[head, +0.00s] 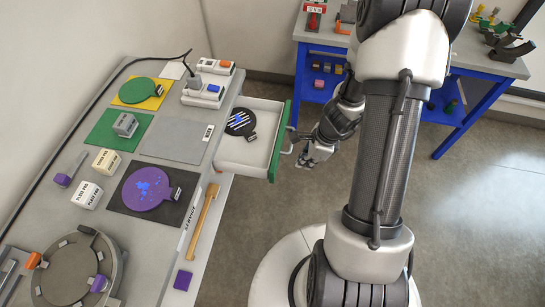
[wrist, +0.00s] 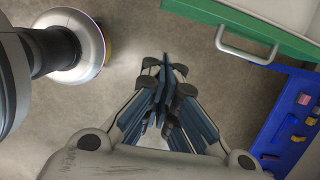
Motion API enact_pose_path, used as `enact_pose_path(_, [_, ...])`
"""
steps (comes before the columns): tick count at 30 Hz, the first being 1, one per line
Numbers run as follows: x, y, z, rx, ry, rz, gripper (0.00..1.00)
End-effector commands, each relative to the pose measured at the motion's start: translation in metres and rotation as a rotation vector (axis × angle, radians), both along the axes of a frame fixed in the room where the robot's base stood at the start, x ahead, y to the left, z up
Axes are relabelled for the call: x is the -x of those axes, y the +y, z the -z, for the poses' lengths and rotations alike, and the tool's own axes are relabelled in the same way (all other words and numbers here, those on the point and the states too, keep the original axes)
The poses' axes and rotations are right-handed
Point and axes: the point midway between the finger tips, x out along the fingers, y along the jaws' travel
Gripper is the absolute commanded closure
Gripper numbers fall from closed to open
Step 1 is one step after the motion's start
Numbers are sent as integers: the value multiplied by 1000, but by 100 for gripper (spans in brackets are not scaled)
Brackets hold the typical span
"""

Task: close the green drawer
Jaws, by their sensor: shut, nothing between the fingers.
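The green drawer (head: 279,142) stands pulled out from the right side of the grey bench, its green front facing right. Its white inside shows a dark round paddle with white stripes and a blue mark (head: 240,122). In the wrist view the green front (wrist: 262,32) runs across the upper right, with a grey bar handle (wrist: 247,52) on it. My gripper (head: 306,162) is just right of the drawer front, near the handle. In the wrist view my gripper (wrist: 165,68) is shut and empty, its fingertips left of the handle and apart from it.
The grey bench (head: 150,235) holds a purple paddle (head: 146,188), a green paddle (head: 138,90), pad boxes and a round fixture (head: 70,270). A blue-framed table (head: 460,115) stands at the back right. Bare floor (head: 480,220) lies between.

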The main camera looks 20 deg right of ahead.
Motion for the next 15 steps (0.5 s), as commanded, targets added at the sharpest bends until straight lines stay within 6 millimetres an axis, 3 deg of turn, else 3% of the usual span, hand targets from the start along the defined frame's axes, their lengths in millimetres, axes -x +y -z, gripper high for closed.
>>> enact_pose_path(8, [2, -1, 32, -6, 22, 51, 100])
enact_pose_path(15, [-4, 10, 83, -5, 22, 49, 100])
